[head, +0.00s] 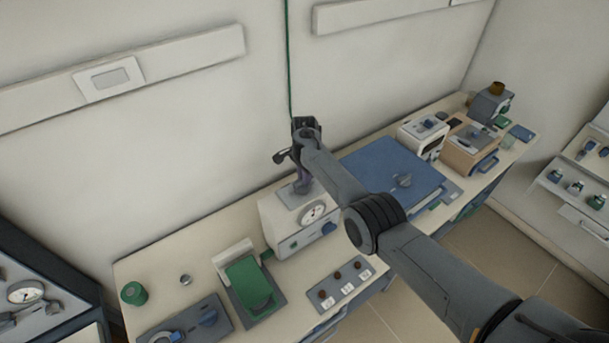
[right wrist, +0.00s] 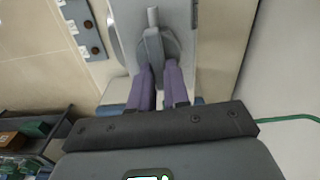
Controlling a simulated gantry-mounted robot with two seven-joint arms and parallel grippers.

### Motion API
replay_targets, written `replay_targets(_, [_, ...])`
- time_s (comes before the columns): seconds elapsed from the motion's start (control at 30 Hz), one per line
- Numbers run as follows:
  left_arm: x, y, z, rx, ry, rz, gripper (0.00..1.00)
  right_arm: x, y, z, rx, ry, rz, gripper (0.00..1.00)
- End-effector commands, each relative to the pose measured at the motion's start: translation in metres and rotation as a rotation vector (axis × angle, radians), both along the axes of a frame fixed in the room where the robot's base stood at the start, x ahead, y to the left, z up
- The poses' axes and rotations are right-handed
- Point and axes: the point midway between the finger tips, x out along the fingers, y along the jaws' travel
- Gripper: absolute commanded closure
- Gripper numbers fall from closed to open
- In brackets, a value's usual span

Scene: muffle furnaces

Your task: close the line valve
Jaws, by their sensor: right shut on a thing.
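My right gripper (head: 302,186) reaches down over the white box with a round dial (head: 285,222) on the bench. In the right wrist view its two purple fingers (right wrist: 159,72) are shut on a grey lever-like handle (right wrist: 153,42), which I take to be the line valve's handle. The handle stands on a pale grey housing, and its lower part is hidden between the fingers. In the head view my wrist and fingers cover most of the handle. My left gripper is out of view.
A blue flat-topped unit (head: 385,168) stands right of the box. A panel with dark red knobs (head: 341,284) lies in front. A green-topped device (head: 250,281) and a green jar (head: 134,293) are to the left. A thin green line (head: 287,60) runs down the wall.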

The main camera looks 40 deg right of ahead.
Motion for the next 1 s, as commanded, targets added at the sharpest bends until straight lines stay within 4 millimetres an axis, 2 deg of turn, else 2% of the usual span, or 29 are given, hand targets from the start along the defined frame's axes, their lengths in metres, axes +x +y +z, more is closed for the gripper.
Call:
replay_targets(0.27, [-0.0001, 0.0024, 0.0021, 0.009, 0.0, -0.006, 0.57, 0.0022, -0.0009, 0.0003, -0.002, 0.0, 0.19, 1.0])
replay_targets(1.0, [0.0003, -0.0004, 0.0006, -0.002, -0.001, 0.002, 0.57, 0.0092, 0.003, -0.0009, -0.002, -0.001, 0.892, 1.0])
